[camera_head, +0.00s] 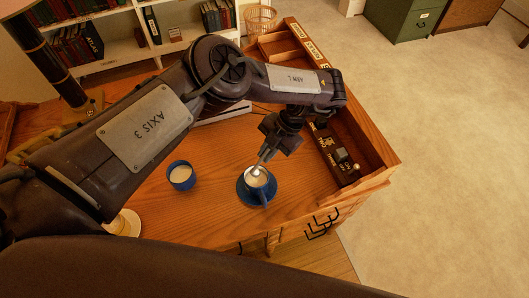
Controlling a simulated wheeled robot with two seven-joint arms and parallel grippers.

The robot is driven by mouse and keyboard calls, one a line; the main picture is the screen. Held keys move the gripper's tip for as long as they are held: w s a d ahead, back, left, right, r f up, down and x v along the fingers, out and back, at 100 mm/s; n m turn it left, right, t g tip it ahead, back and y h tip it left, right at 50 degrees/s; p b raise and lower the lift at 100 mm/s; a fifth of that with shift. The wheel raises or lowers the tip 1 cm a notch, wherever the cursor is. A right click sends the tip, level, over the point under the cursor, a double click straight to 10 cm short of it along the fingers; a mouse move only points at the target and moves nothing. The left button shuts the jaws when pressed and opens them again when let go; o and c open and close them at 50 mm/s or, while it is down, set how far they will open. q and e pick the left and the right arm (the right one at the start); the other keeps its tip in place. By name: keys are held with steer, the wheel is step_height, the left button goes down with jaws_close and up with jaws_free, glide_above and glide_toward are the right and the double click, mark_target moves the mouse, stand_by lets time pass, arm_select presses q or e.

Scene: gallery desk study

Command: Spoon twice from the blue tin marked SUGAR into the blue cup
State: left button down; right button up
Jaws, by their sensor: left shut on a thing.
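My left gripper (272,147) is shut on a spoon (262,160), of which only a short pale length shows. The spoon reaches down to the mouth of the blue cup (258,181). The cup stands upright on a blue saucer (243,193), its handle toward the front, with something whitish inside. I cannot tell whether the spoon's bowl is in the cup or just above it. A round blue tin (181,176), open and with white contents, stands on the desk to the left; no SUGAR marking is readable. My right gripper is not in view.
The wooden desk (215,225) is clear between tin and cup. A raised tray section (369,143) with small dark labelled blocks (342,158) edges the right side. A pale round base (125,223) stands at front left. Bookshelves (125,51) and a wire basket (260,20) are behind.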

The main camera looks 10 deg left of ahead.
arm_select(q)
steer(key=shift+w+d+r, duration=0.1)
steer(key=shift+w+d, duration=0.1)
steer(key=shift+w, duration=0.1)
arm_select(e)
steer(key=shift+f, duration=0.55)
arm_select(q)
steer(key=r+p, duration=0.1)
steer(key=p, duration=0.3)
steer(key=shift+s+a+h, duration=0.3)
steer(key=shift+s+a, duration=0.05)
steer(key=shift+a, duration=0.05)
steer(key=shift+s+a+f+b, duration=0.1)
steer(key=shift+a+f+b, duration=0.15)
steer(key=shift+f+b, duration=0.05)
steer(key=shift+s+a+r+t+h, duration=0.2)
steer(key=shift+s+a+t+h, duration=0.2)
steer(key=shift+t+h, duration=0.4)
steer(key=shift+s+a+t+h+p, duration=0.35)
steer(key=shift+s+a+t+h, duration=0.2)
steer(key=shift+h, duration=0.25)
steer(key=shift+s+a+r+t+h, duration=0.1)
steer(key=shift+s+a+t+h, duration=0.15)
steer(key=shift+a+t+h, duration=0.3)
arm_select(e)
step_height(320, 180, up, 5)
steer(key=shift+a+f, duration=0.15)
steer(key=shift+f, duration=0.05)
